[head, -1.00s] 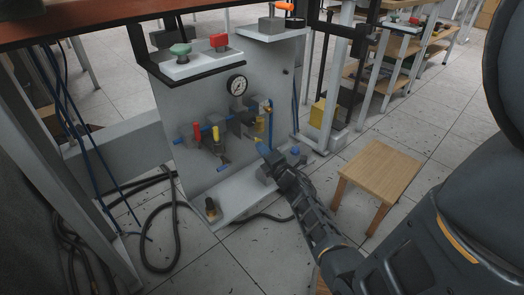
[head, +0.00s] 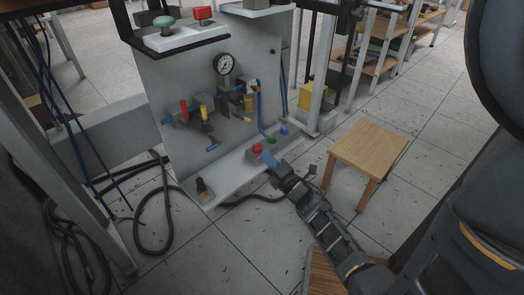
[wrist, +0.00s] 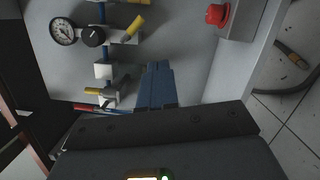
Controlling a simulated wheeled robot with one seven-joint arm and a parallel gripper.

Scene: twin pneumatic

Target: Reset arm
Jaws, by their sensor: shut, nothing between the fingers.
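My gripper (head: 268,158) is low in front of the pneumatic panel (head: 160,85), just above its bottom ledge. Its blue fingers are closed together with nothing between them, and they also show in the wrist view (wrist: 156,84). I cannot tell from the head view whether the fingers touch anything. The gauge (head: 224,64) and valves with red (head: 184,109) and yellow (head: 204,112) handles are on the panel face.
A wooden stool (head: 369,144) stands right of the panel. Black hoses (head: 141,215) lie on the floor at left. An upper shelf (head: 172,40) carries a green knob (head: 163,23) and a red switch (head: 203,13).

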